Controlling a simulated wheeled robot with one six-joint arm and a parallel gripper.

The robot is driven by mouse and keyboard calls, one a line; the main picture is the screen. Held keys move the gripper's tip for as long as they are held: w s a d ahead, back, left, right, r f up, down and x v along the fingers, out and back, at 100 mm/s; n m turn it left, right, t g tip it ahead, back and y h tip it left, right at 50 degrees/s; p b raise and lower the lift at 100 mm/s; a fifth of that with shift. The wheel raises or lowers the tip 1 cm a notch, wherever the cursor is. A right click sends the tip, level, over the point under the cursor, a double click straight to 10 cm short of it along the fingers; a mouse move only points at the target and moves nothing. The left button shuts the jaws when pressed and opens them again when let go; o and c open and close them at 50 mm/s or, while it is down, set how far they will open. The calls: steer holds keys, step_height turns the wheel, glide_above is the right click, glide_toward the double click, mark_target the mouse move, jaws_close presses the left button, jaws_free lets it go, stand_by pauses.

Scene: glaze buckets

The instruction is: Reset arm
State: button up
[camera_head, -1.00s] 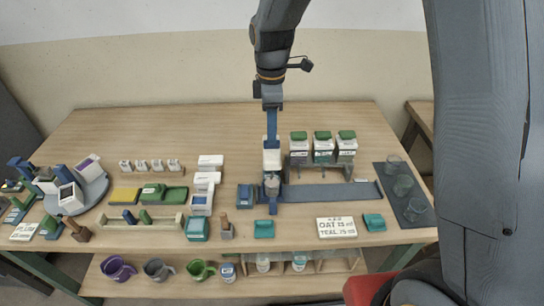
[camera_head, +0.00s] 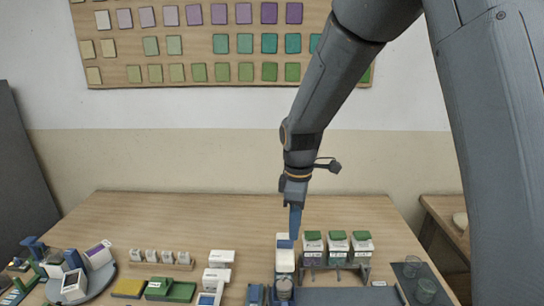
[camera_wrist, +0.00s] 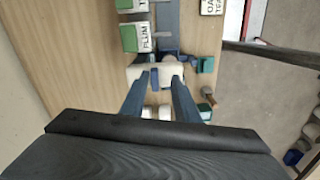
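My gripper (camera_head: 294,235) points down in the head view, at the white-topped dispenser (camera_head: 285,262) near the middle of the table. In the wrist view my gripper (camera_wrist: 160,80) has its two blue fingers apart, with the pale top of the dispenser (camera_wrist: 148,70) beyond and between the tips. A small dark blue part shows between the fingers there. I see nothing clearly clamped. Whether the fingertips touch the dispenser, I cannot tell.
Several green-lidded white containers (camera_head: 338,243) stand on a rack just right of my gripper. Dark glasses (camera_head: 426,290) sit on a mat at the right. A turntable with devices (camera_head: 98,258) is at the left. The table's back is clear. A colour-tile board (camera_head: 200,45) hangs above.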

steer(key=s+d+f+m+t+b, duration=0.1)
steer(key=s+d+f+m+b, duration=0.6)
steer(key=s+d+m, duration=0.5)
steer(key=s+f+m, duration=0.1)
steer(key=m, duration=0.2)
steer(key=shift+s+d, duration=0.3)
steer(key=shift+s, duration=0.1)
steer(key=shift+d, duration=0.1)
